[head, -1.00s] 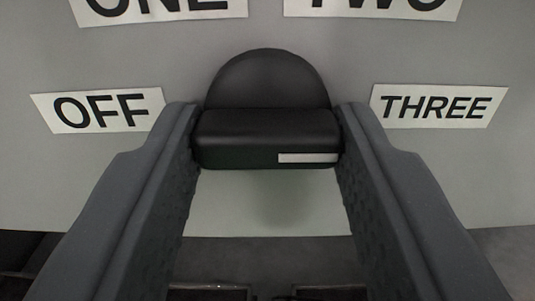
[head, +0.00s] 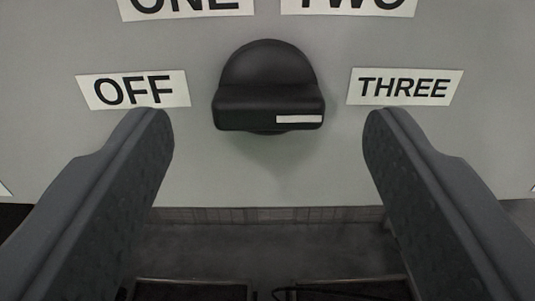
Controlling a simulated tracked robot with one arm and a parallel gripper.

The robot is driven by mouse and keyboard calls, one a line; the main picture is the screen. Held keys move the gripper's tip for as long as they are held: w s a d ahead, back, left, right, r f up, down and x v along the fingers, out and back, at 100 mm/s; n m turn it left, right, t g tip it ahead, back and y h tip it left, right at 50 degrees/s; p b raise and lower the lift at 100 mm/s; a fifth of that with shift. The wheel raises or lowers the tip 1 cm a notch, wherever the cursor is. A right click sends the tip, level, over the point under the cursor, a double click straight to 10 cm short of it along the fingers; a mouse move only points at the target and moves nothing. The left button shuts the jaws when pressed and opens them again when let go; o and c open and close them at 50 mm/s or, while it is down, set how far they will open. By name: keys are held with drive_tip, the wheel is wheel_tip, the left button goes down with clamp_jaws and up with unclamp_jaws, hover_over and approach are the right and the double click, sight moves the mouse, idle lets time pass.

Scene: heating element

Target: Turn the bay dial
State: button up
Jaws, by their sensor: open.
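The bay dial (head: 268,85) is a black knob with a round back and a horizontal grip bar. It sits on a grey panel (head: 240,175) in the upper middle of the head view. A white mark (head: 299,119) is on the right end of the bar's front, on the side towards the THREE label (head: 404,87). The OFF label (head: 134,90) is to the dial's left. My gripper (head: 268,125) is open and empty. Its two fingers stand wide apart, left and right of the dial, with clear gaps and no contact visible.
The ONE label (head: 186,6) and the TWO label (head: 348,5) are above the dial, cut by the top edge. Below the panel's lower edge is a dark floor (head: 270,250) with dark rectangular shapes at the bottom.

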drive_tip(key=s+b, duration=0.2)
drive_tip(key=s, duration=0.9)
drive_tip(key=shift+s+f, duration=0.1)
idle(0.4)
drive_tip(key=s+f+g+b, duration=0.1)
drive_tip(key=s+f+b, duration=0.3)
drive_tip(key=s, duration=0.8)
drive_tip(key=s+d+f+g+b, duration=0.1)
drive_tip(key=s+f+b, duration=0.2)
drive_tip(key=s, duration=1)
drive_tip(key=shift+s+d+f+g+b, duration=0.2)
drive_tip(key=shift+f+g+b, duration=0.1)
drive_tip(key=shift+f+b, duration=0.1)
